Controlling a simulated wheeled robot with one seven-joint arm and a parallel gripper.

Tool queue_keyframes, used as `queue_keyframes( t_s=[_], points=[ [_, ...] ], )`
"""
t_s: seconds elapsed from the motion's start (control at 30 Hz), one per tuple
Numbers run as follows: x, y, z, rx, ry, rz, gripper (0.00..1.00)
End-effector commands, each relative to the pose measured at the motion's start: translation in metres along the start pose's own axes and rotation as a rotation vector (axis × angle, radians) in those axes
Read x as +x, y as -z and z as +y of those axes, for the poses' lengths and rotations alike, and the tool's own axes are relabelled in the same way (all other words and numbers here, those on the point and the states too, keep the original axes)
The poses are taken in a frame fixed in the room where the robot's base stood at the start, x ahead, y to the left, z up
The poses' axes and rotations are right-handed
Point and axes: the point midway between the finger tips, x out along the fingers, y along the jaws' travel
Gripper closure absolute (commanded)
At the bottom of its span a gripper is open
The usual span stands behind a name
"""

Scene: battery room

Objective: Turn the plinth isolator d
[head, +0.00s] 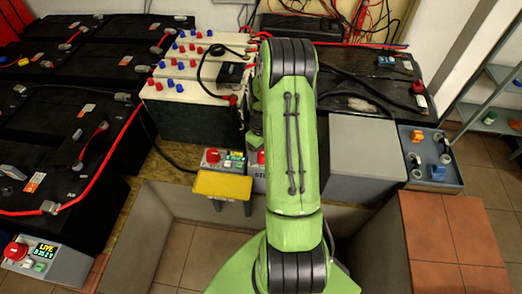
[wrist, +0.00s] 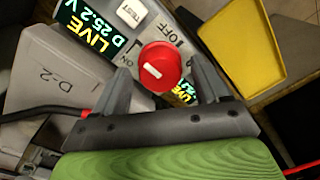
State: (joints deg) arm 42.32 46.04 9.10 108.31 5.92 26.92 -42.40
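The red round knob of isolator D (wrist: 163,67) shows in the wrist view, with a white bar on its face. Its grey panel (wrist: 133,45) carries ON and OFF marks, a white TEST button (wrist: 131,12) and a lit display (wrist: 90,28) reading LIVE D 25.2 V. My gripper (wrist: 157,70) is open, one finger to each side of the knob. A gap shows at least on the left; whether the right finger touches cannot be told. In the head view my green arm hides the gripper and most of this panel (head: 257,171).
A yellow tray-like piece (wrist: 245,45) stands beside the panel; in the head view it sits (head: 222,185) before another isolator with a red knob (head: 211,155). A grey box marked D-2 (wrist: 52,75) is close on the other side. Another live isolator (head: 45,262) is at lower left.

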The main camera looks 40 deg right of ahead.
Motion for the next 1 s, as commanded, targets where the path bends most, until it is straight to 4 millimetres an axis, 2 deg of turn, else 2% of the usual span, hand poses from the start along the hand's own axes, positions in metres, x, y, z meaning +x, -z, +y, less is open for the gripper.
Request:
queue_keyframes(
  t_s=[0.03, 0.33, 0.67, 1.0],
  points=[
    [-0.0002, 0.0000, 0.0000, 0.000, 0.000, 0.000, 0.34],
    [-0.0004, 0.0000, -0.0001, 0.000, 0.000, 0.000, 0.80],
    [-0.0006, 0.0001, -0.0002, 0.045, 0.001, 0.002, 0.81],
    [-0.0008, -0.0002, -0.0002, 0.281, 0.001, 0.008, 0.81]
  ],
)
